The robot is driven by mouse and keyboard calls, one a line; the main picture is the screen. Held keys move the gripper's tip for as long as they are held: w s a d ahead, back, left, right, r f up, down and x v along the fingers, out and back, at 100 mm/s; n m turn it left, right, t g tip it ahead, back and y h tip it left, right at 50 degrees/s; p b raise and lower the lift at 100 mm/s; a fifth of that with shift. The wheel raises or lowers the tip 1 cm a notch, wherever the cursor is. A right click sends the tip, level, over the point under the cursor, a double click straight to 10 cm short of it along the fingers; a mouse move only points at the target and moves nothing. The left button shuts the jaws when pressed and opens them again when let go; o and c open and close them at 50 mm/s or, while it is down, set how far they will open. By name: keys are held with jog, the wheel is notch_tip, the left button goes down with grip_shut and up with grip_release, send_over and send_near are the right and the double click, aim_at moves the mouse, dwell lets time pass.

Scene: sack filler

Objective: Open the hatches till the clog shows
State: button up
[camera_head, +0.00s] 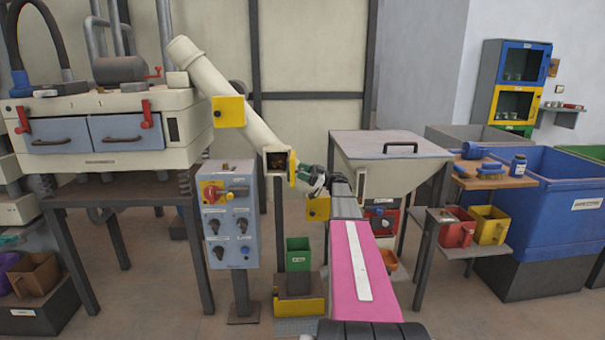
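A cream slanted pipe (240,122) runs down from the machine at upper left. A yellow hatch (229,112) lies flat against its upper part and looks shut. At the pipe's lower end is a square opening (277,162) with dark brown material visible inside. A yellow hatch (292,168) stands nearly edge-on at the opening's right side, swung open. Another yellow hatch (318,208) sits lower right, and it looks shut. My gripper (314,181) is just right of the edge-on hatch. Its fingers are small and partly hidden, so contact and opening are unclear.
A blue-grey control box (229,214) with a red-yellow switch stands left of the opening. A green bin (298,254) stands below it. A cream hopper (390,172) is close on the right. A shelf of scoops (490,176) and a blue tub (562,205) stand farther right.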

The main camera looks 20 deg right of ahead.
jog(key=shift+r, duration=0.55)
notch_tip(320, 180, up, 3)
jog(key=shift+f, duration=0.1)
jog(key=s+a+r, duration=0.3)
jog(key=a+r, duration=0.4)
jog(key=a, duration=0.4)
jog(key=shift+s, duration=0.15)
jog(key=shift+a, duration=0.1)
